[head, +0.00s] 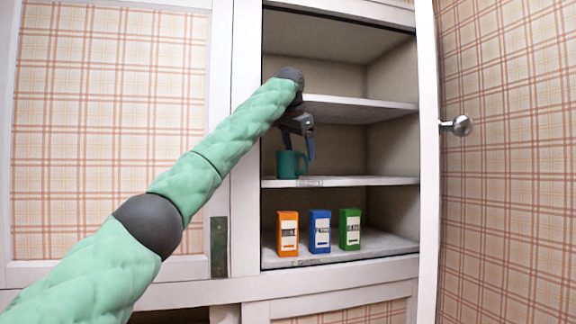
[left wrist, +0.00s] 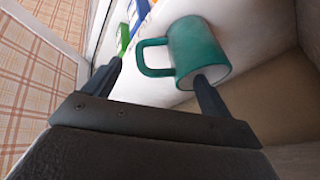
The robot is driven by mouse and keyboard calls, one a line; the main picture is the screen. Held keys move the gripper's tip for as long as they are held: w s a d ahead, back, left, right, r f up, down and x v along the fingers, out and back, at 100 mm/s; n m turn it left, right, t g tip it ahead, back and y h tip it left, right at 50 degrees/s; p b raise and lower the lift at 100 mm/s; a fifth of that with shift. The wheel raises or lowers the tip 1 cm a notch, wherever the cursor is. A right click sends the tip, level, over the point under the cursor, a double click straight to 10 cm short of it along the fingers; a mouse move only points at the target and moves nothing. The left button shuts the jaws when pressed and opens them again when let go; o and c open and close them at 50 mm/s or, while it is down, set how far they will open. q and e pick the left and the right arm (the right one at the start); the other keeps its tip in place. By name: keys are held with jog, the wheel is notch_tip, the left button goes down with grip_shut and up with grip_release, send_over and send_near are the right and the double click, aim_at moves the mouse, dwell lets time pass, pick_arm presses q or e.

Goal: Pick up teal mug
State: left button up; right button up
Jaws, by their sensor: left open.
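The teal mug (head: 288,165) stands upright on the middle shelf of the open cupboard, near its left side. Its handle points to the right in the head view. My left gripper (head: 300,150) is open and empty, reaching down just above and beside the mug. In the left wrist view the mug (left wrist: 196,48) lies ahead of the open fingers (left wrist: 158,70). I cannot tell whether a finger touches the mug. My right gripper is not in view.
Orange (head: 287,233), blue (head: 319,231) and green (head: 349,229) boxes stand on the shelf below. The upper shelf (head: 360,106) is above the mug, close to my left wrist. The cupboard door (head: 510,160) is open at the right. The middle shelf (head: 370,181) is bare right of the mug.

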aim_at(301, 156)
pick_arm(q)
jog(key=shift+p+x, duration=0.6)
jog(key=shift+x, duration=0.15)
jog(key=shift+w+d+f, duration=0.1)
jog(key=shift+d+f, duration=0.3)
jog(key=shift+d, duration=0.05)
jog(key=shift+w+f, duration=0.1)
jog(key=shift+f, duration=0.05)
jog(key=shift+w+a+f, duration=0.15)
jog(key=shift+a, duration=0.05)
jog(key=c, duration=0.7)
jog(key=shift+d, duration=0.15)
jog(key=c, duration=0.6)
grip_shut()
